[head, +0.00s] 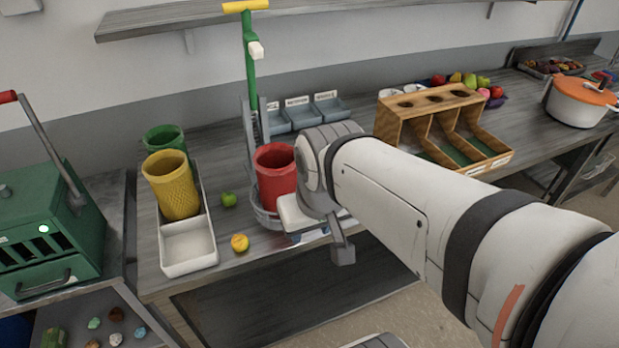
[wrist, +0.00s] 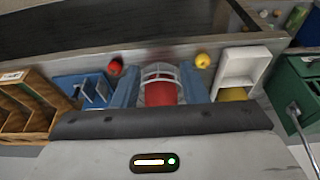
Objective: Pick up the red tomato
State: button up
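The red tomato (wrist: 115,67) is small and round and lies near the counter's edge in the wrist view. It sits left of the red container (wrist: 160,93) there. In the head view I cannot see the tomato; my arm may hide it. My gripper (head: 322,235) hangs over the counter's front edge, right of the red container (head: 275,172). In the wrist view, two blue-grey bars that look like its fingers (wrist: 159,75) stand apart, with nothing held between them. The gripper is apart from the tomato.
A yellow fruit (head: 239,243) and a green fruit (head: 228,199) lie left of the red container. A white tray (head: 188,247) with a yellow basket (head: 171,184) stands further left. The green press (head: 250,60) rises behind. A wooden organizer (head: 402,112) stands right.

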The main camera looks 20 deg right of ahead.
jog(key=shift+o, duration=0.8)
jog(key=shift+w+d+f, duration=0.15)
jog(key=shift+w+f, duration=0.05)
jog(key=shift+f, duration=0.05)
jog(key=shift+o, duration=0.3)
jog(key=w+d+f+m+b, duration=0.1)
jog(key=w+d+f+b, duration=0.4)
jog(key=w, duration=0.4)
notch_tip(320, 180, down, 3)
jog(key=shift+w+d+r+m+b, duration=0.25)
jog(key=shift+d+m+b, duration=0.1)
jog(key=shift+d, duration=0.45)
jog(key=shift+m+t+h, duration=0.3)
jog(key=shift+m+t, duration=0.25)
jog(key=shift+t, duration=0.05)
jog(key=w+d+f, duration=0.2)
jog(key=w+f, duration=0.1)
jog(key=f, duration=0.1)
jog(key=w+d+f+b, duration=0.1)
jog(key=w+d+f, duration=0.2)
jog(key=f, duration=0.2)
jog(key=w+d+f+b, duration=0.1)
jog(key=w+d+f, duration=0.2)
jog(key=f, duration=0.2)
jog(key=shift+w+d, duration=0.1)
jog(key=shift+d, duration=0.05)
jog(key=c, duration=0.7)
